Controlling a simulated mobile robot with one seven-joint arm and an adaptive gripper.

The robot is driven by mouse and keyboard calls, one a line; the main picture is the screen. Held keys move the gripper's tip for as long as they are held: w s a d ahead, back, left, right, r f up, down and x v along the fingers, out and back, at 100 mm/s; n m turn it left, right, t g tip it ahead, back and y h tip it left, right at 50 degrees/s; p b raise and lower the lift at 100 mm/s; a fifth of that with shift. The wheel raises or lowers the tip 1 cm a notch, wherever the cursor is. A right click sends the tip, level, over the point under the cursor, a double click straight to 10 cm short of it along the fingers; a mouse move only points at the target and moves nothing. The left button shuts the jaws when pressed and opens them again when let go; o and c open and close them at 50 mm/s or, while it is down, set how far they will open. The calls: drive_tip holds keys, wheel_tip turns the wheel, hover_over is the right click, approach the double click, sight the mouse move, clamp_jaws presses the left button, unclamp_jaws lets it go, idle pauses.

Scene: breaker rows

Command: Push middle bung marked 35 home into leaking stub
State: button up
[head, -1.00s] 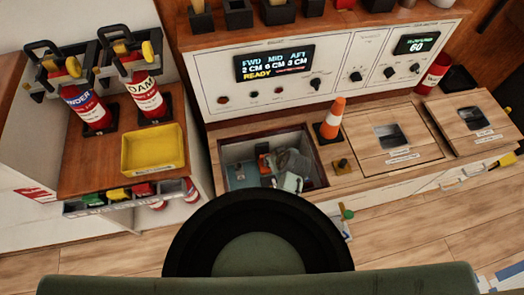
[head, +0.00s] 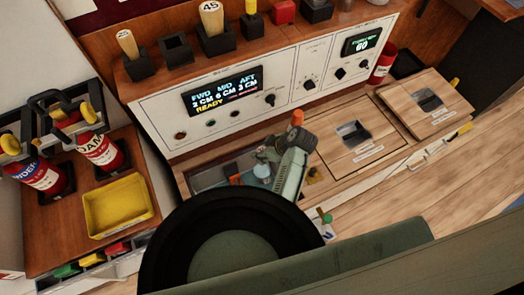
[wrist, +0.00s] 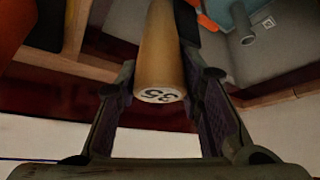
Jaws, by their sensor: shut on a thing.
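The wooden bung marked 35 (wrist: 159,62) is between my gripper's fingers in the wrist view, its numbered end facing the camera. My gripper (wrist: 163,88) is shut on it. In the head view my gripper (head: 272,152) is over the right part of the open floor hatch (head: 212,176), close to the orange cone; the bung cannot be made out there. A short grey pipe stub (wrist: 246,40) shows at the upper right of the wrist view, apart from the bung. I cannot tell whether it leaks.
A bung marked 45 (head: 211,18) and another bung (head: 127,43) stand in holders on the shelf, with an empty holder (head: 174,47) between them. The orange cone (head: 297,118) is partly hidden by my gripper. Closed hatch lids (head: 380,153) lie to the right.

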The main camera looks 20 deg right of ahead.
drive_tip(key=shift+f+b, duration=1.95)
drive_tip(key=shift+f, duration=0.95)
drive_tip(key=shift+f+b, duration=0.7)
drive_tip(key=shift+f, duration=0.45)
drive_tip(key=shift+r, duration=0.2)
drive_tip(key=shift+r+p, duration=0.7)
drive_tip(key=shift+p, duration=0.1)
idle(1.0)
drive_tip(key=shift+f+b, duration=0.55)
drive_tip(key=shift+f, duration=0.4)
drive_tip(key=o, duration=1.1)
drive_tip(key=shift+o, duration=0.2)
drive_tip(key=shift+r, duration=0.1)
